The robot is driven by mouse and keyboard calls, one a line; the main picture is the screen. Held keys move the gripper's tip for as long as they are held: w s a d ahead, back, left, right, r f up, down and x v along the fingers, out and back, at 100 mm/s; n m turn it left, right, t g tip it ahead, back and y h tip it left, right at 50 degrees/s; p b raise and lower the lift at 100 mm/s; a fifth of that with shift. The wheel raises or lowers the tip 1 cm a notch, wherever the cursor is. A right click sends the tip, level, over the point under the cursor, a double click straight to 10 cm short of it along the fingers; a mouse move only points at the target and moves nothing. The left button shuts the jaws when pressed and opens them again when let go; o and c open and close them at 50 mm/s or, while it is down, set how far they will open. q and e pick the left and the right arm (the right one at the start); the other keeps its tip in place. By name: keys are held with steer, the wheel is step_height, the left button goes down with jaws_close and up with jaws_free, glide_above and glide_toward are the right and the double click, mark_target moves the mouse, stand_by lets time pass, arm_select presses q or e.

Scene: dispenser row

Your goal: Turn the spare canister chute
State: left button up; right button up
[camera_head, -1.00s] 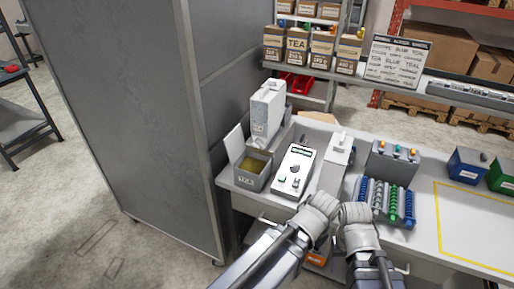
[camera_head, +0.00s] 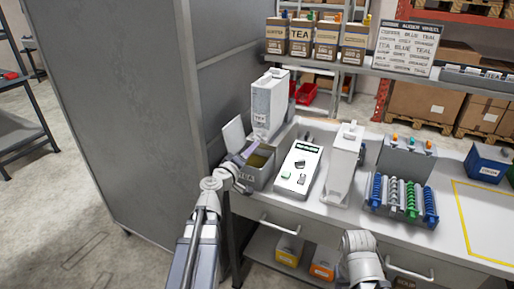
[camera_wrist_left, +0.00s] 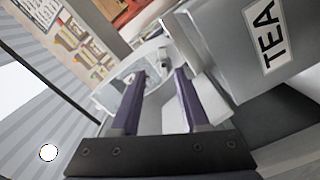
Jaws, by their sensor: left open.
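Two pale upright canisters stand on the bench in the head view, a tall one (camera_head: 268,105) at the back left and another (camera_head: 343,165) right of the control box. I cannot tell which is the spare, and no chute shows clearly. A grey open bin (camera_head: 257,178) with a raised lid stands in front of the left canister. Its TEA label shows large in the left wrist view (camera_wrist_left: 265,35). My left gripper (camera_head: 247,150) is at this bin's left side, its purple fingers (camera_wrist_left: 160,85) apart with nothing gripped. My right gripper (camera_head: 358,245) is low at the bench front, fingers hidden.
A white control box (camera_head: 298,170) lies between bin and right canister. A rack of blue, green and white coils (camera_head: 402,198) stands to the right. A tall grey cabinet (camera_head: 130,110) closes off the left. A yellow-outlined area (camera_head: 485,220) at right is clear.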

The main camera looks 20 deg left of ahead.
mark_target(257, 137)
arm_select(q)
steer(key=shift+n+y, duration=0.3)
steer(key=shift+w+a, duration=0.15)
steer(key=shift+w, duration=1.15)
steer(key=shift+w+a, duration=0.2)
steer(key=shift+w, duration=1.1)
steer(key=shift+w+a, duration=0.15)
steer(key=shift+w, duration=1.15)
steer(key=shift+r, duration=0.1)
jaws_close()
